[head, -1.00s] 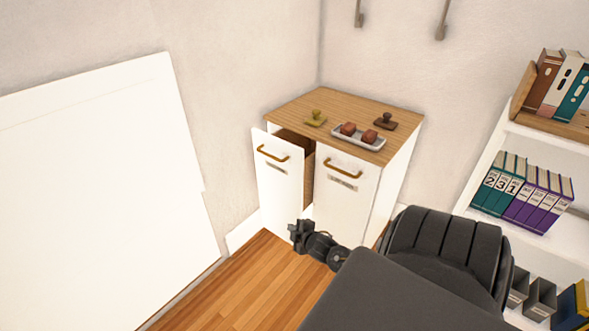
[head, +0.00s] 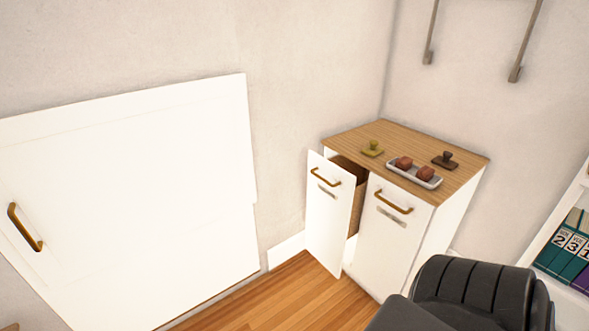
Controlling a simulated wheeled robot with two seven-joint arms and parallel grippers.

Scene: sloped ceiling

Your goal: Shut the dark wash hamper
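A white cabinet with a wood top (head: 458,156) stands in the corner and has two pull-out hamper fronts. The left hamper front (head: 327,222) stands out from the cabinet, with a brown inner bin (head: 352,172) showing behind it. It has a bronze bar handle (head: 325,178) and a small label plate (head: 327,191). The right hamper front (head: 385,247) is flush and has a similar handle (head: 394,203) and plate. I cannot read the plates, so I cannot tell which hamper is the dark one. Neither gripper shows; only a dark link of my arm is at lower right.
On the cabinet top are a grey tray (head: 414,176) with two brown blocks, an olive stamp-like piece (head: 372,149) and a dark brown one (head: 445,160). A white panel door (head: 130,200) is at left. Shelves with binders (head: 566,246) are at right. Wood floor (head: 300,293) is clear before the cabinet.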

